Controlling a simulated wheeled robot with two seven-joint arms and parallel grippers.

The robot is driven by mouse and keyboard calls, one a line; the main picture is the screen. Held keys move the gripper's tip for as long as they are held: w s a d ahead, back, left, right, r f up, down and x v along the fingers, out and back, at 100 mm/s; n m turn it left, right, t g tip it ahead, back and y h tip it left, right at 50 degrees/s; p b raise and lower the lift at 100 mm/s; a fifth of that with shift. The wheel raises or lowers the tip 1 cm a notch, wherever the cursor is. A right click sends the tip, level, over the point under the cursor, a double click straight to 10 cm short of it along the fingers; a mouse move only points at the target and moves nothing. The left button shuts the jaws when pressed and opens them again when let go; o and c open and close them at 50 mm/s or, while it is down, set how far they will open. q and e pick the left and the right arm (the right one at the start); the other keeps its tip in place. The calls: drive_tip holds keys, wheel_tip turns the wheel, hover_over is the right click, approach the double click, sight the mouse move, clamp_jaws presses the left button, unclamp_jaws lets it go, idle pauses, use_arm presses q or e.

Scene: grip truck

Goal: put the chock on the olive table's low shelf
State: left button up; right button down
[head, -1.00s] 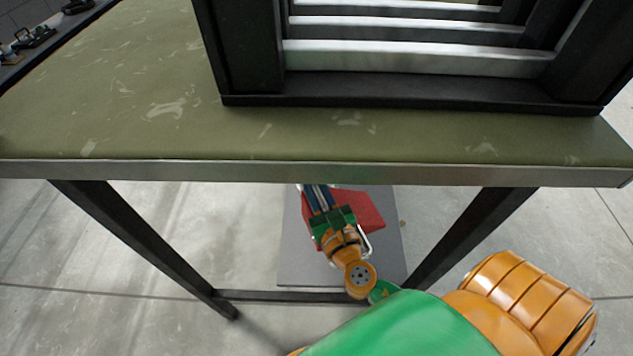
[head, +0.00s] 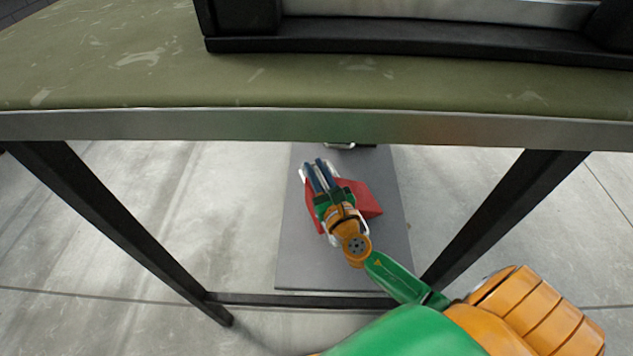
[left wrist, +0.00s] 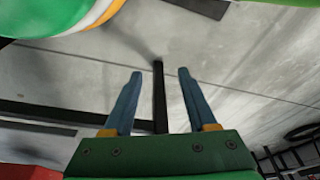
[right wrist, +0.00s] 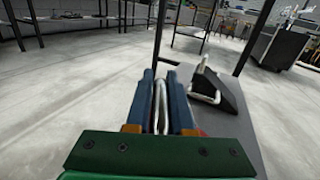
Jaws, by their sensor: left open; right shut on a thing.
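My right gripper (head: 316,170) is shut on the metal loop handle (right wrist: 160,104) of a red chock (head: 362,198). In the head view the chock shows over the grey low shelf (head: 310,268) beneath the olive table (head: 180,80); I cannot tell whether it touches the shelf. The right wrist view shows only a sliver of red beside the fingers. My left gripper (left wrist: 156,72) is open and empty, above bare floor in the left wrist view.
A black wedge (right wrist: 225,90) with a metal handle sits farther back on the shelf. Dark table legs (head: 95,225) (head: 505,210) flank the opening, with a low bar (head: 270,299) across it. A black frame (head: 430,38) stands on the tabletop.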

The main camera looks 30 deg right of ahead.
drive_tip(key=shift+w+d+f+b, duration=0.1)
drive_tip(key=shift+f+b, duration=0.45)
drive_tip(key=shift+f, duration=0.1)
drive_tip(key=shift+w+d+f+b, duration=0.1)
drive_tip(key=shift+f+b, duration=0.4)
drive_tip(key=shift+f, duration=0.1)
use_arm(q)
drive_tip(key=w+d+r+t+h, duration=0.1)
drive_tip(key=w+r+t, duration=0.3)
drive_tip(key=w+r, duration=0.2)
wheel_tip(320, 180, up, 2)
drive_tip(key=shift+w+d+t+b, duration=0.35)
drive_tip(key=shift+d+t+b, duration=0.05)
use_arm(e)
drive_tip(key=shift+f, duration=0.45)
drive_tip(key=c, duration=0.8)
unclamp_jaws()
drive_tip(key=shift+s, duration=0.1)
